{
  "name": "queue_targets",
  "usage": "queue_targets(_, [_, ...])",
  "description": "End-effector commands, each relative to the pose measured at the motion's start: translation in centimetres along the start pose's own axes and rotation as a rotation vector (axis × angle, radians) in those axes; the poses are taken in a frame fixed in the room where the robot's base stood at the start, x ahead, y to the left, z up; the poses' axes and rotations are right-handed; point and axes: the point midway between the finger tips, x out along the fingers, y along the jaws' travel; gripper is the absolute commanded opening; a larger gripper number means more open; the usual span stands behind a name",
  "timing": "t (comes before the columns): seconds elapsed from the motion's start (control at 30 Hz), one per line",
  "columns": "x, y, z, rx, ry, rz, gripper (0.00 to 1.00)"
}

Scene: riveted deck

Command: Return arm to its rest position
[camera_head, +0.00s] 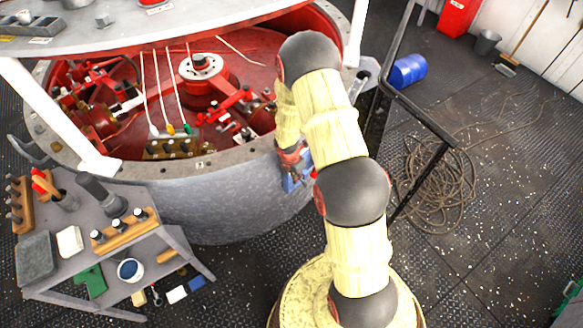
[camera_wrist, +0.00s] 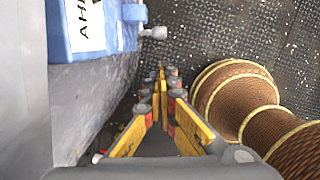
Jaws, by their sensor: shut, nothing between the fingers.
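My arm is folded over the rim of the large grey drum in the head view, with its forearm hanging down the drum's outer side. My gripper (camera_wrist: 161,76) shows in the wrist view with its yellow-padded fingers drawn together at the tips and nothing between them. It points down towards the dark deck beside the drum wall (camera_wrist: 90,105). In the head view the fingers cannot be made out behind my arm. A blue box (camera_wrist: 88,28) with a white label is close to the left of the gripper, apart from the fingertips.
The drum (camera_head: 230,205) has an open red interior with machinery. A grey workbench (camera_head: 150,255) with tools stands at the left. A dark handrail (camera_head: 415,112), a coiled rope (camera_head: 435,185) and a blue barrel (camera_head: 407,71) are at the right. Open deck (camera_head: 500,220) lies right of my base.

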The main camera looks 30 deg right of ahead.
Motion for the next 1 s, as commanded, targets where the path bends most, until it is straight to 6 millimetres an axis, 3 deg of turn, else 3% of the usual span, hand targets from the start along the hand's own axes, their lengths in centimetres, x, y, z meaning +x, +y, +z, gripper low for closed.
queue_targets(0.27, [0.0,0.0,0.0,0.009,0.0,0.0,0.0])
queue_targets(0.4, [0.0,-0.5,0.1,0.11,-0.004,-0.019,0.0])
queue_targets(0.47, [0.0,-1.3,0.1,0.194,-0.007,-0.045,0.0])
queue_targets(0.63, [-0.3,-5.6,-1.4,0.484,-0.015,-0.169,0.0])
queue_targets(0.77, [-2.9,-7.9,-1.9,0.718,-0.042,-0.232,0.0])
queue_targets(1.0, [-10.7,-9.7,-2.6,1.109,-0.092,-0.268,0.0])
